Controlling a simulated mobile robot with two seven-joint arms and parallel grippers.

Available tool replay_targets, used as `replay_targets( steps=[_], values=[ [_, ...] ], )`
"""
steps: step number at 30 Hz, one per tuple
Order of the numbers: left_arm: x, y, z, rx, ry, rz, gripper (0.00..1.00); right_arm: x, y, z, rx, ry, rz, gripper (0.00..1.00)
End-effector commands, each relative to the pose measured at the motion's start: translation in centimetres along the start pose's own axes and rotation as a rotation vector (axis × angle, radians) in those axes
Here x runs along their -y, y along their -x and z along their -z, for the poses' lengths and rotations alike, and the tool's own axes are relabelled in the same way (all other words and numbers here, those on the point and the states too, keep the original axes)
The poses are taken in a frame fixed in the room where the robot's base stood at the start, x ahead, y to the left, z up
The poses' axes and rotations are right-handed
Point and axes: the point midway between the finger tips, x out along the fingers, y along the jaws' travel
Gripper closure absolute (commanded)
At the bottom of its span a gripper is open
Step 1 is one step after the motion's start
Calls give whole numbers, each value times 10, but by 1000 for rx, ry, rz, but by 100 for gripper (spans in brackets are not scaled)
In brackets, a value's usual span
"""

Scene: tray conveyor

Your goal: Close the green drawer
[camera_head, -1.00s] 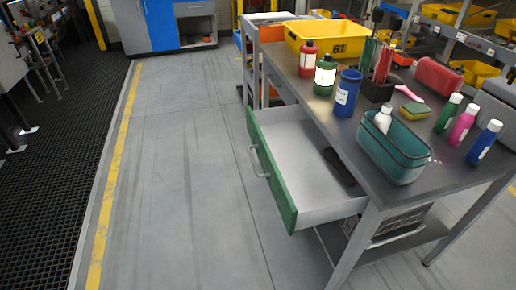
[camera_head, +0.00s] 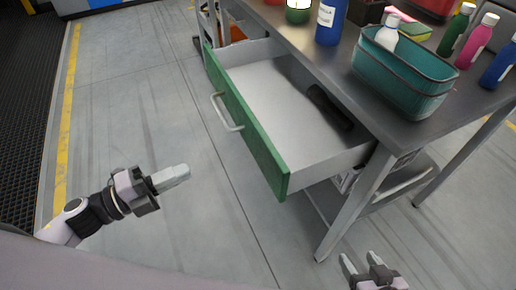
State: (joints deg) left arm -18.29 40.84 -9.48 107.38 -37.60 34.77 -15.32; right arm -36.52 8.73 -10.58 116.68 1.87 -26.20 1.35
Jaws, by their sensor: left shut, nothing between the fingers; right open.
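The green drawer (camera_head: 248,122) stands pulled out from the left side of the metal workbench (camera_head: 440,125). Its green front carries a pale bar handle (camera_head: 226,112), and a dark object (camera_head: 328,106) lies inside it. My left gripper (camera_head: 186,172) is shut and empty over the floor, to the left of the drawer front and apart from it. My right gripper (camera_head: 361,260) is open and empty at the bottom edge, below the near bench leg, and is partly cut off by the frame.
On the bench top stand a teal bin (camera_head: 405,80) with a white bottle (camera_head: 386,34), a blue bottle (camera_head: 331,22) and several others at the right. A near bench leg (camera_head: 356,205) and a lower shelf stand beside the drawer. The floor to the left is clear.

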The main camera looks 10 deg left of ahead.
Motion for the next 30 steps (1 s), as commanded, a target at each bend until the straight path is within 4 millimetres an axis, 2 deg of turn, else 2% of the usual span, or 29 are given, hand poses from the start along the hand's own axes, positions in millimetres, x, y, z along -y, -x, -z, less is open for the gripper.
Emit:
replay_targets(
  steps=[1,6,11,30],
  values=[
    [-6,1,0,-32,-38,-13,100,0,-4,-3,-5,0,1,40],
    [-6,1,4,-79,-89,-28,100,-1,-5,-2,-6,1,1,40],
    [-5,-12,5,-79,-90,-26,100,-1,-4,-1,-6,0,2,40],
    [-8,-117,12,-77,-87,-24,100,0,1,3,-3,-3,1,40]
  ],
)
